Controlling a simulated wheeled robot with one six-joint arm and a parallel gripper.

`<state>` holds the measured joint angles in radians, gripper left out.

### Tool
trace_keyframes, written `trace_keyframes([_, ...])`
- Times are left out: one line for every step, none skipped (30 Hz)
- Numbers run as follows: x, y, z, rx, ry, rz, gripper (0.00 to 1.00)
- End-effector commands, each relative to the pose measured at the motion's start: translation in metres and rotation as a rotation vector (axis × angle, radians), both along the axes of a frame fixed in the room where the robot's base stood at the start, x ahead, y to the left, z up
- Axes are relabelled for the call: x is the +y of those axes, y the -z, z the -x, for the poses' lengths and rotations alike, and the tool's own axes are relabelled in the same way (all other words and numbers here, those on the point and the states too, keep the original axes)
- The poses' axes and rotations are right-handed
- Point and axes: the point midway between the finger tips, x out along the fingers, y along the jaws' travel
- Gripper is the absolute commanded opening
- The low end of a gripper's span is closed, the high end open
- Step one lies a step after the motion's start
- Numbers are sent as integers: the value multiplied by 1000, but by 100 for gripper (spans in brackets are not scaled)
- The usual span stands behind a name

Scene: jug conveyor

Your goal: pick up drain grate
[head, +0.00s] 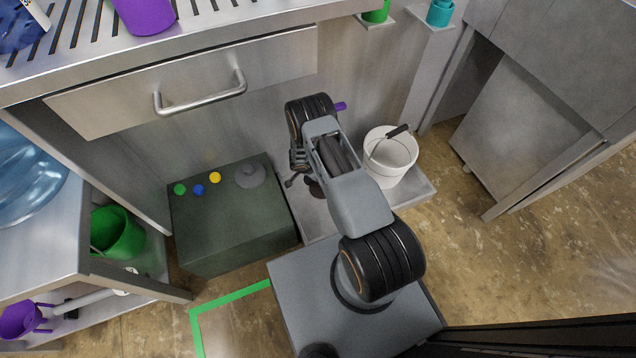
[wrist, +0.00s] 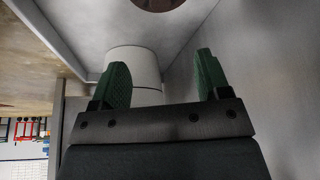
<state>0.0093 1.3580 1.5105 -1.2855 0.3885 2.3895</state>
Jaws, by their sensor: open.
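A dark brown round piece, seemingly the drain grate (head: 316,187), lies in the floor of the grey basin, partly hidden by my arm in the head view. In the wrist view a brown disc (wrist: 158,4) shows at the top edge, cut off by the frame. My gripper (wrist: 162,64) is open, its two green-padded fingers apart with nothing between them. In the head view my gripper (head: 291,182) hangs low beside the brown piece, mostly behind my arm. I cannot tell its exact height above the basin floor.
A drawer (head: 200,80) overhangs.

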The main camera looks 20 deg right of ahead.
Motion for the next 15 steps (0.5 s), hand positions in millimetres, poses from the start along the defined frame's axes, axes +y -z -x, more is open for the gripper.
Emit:
trace_keyframes([1, 11, 3, -1, 7, -5, 70])
trace_keyframes([2, 16, 4, -2, 12, -8, 70])
trace_keyframes([2, 22, 4, -5, 16, -11, 70])
trace_keyframes([2, 28, 4, -6, 16, -12, 70])
trace_keyframes([1, 34, 4, -6, 17, -14, 70])
trace_keyframes([0, 41, 3, -8, 18, -15, 70])
trace_keyframes([-1, 47, 3, -7, 18, -15, 70])
trace_keyframes([-3, 53, 2, -8, 18, -15, 70])
trace_keyframes([-5, 60, 0, -8, 16, -15, 70])
trace_keyframes([-6, 65, 0, -8, 15, -15, 70])
trace_keyframes([-8, 70, -2, -9, 15, -15, 70])
trace_keyframes([-10, 76, -3, -8, 14, -15, 70])
trace_keyframes([-12, 80, -3, -7, 12, -15, 70])
trace_keyframes([-13, 84, -4, -7, 12, -15, 70])
trace_keyframes([-15, 88, -5, -8, 13, -14, 70])
